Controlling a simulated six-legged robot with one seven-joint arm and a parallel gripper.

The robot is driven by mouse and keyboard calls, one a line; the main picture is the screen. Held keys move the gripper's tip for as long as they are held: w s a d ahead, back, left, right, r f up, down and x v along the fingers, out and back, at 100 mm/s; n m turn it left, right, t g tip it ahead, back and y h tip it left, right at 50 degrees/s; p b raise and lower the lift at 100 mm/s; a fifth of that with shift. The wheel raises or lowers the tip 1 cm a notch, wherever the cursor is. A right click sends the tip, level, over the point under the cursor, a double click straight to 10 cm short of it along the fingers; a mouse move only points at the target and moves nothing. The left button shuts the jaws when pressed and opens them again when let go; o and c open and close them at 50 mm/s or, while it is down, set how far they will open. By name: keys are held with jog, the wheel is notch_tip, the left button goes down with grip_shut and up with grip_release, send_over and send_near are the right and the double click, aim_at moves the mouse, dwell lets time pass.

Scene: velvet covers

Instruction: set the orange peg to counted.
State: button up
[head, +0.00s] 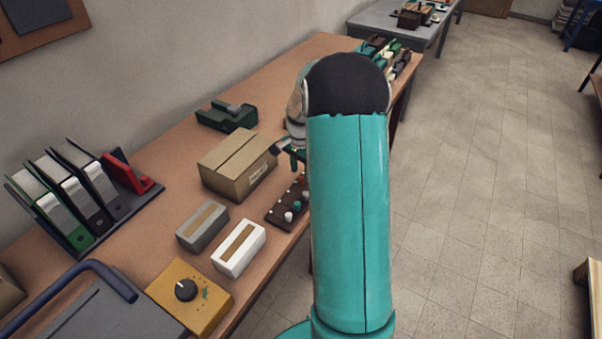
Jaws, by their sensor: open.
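A dark brown peg board (271,217) lies near the table's front edge, partly hidden behind my teal arm. My gripper (289,151) is open, beyond the board and beside the cardboard box's right end. My arm hides part of the gripper and the board's right side.
A closed cardboard box (235,165) stands left of the board. A grey box (202,226), a white box (239,248) and a yellow dial box (190,297) sit nearer. Binders (65,195) and a dark green tape dispenser (228,116) stand farther left. Open floor lies right.

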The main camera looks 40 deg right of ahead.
aim_at(300, 177)
notch_tip(300, 177, up, 12)
dwell(0.3)
jog(key=shift+f, duration=0.1)
jog(key=s+a+r+n+t, duration=0.1)
jog(key=s+a+r+n, duration=0.3)
jog(key=a, duration=0.5)
jog(key=s+a+r+n+t, duration=0.1)
jog(key=s+a+r+n, duration=0.2)
jog(key=a+r, duration=0.45)
jog(key=s+a+n+t, duration=0.3)
jog(key=s+a+n, duration=0.6)
jog(key=s+a, duration=0.4)
jog(key=shift+s+f+t, duration=0.3)
jog(key=shift+s, duration=0.15)
